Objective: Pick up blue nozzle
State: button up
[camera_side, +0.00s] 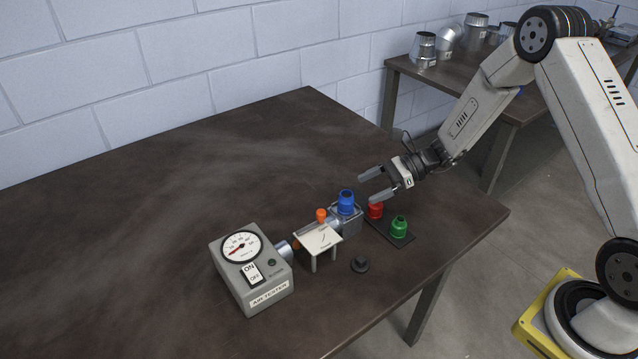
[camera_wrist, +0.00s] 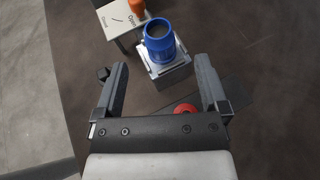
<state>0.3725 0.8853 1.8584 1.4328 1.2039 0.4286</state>
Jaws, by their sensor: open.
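The blue nozzle (camera_side: 346,202) stands upright on a grey metal block (camera_side: 347,222) on the dark table. In the wrist view the blue nozzle (camera_wrist: 159,38) is ahead of the fingertips, nearer the right finger, on its silver block (camera_wrist: 172,75). My gripper (camera_side: 366,188) is open and empty, above the table and a little to the right of the nozzle. Its two fingers also show in the wrist view (camera_wrist: 162,70), spread apart with nothing between them that they touch.
A red nozzle (camera_side: 375,211) and a green nozzle (camera_side: 399,227) stand on a dark plate right of the block. A white stand (camera_side: 318,239), an orange knob (camera_side: 321,215), a grey air tester (camera_side: 252,270) and a black knob (camera_side: 360,264) are nearby. The left table is clear.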

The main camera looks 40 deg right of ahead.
aim_at(346, 200)
jog(key=shift+f+x, duration=0.1)
jog(key=shift+x, duration=1.65)
jog(key=shift+f+x, duration=0.15)
jog(key=shift+x, duration=1.55)
jog(key=shift+s, duration=0.1)
grip_shut()
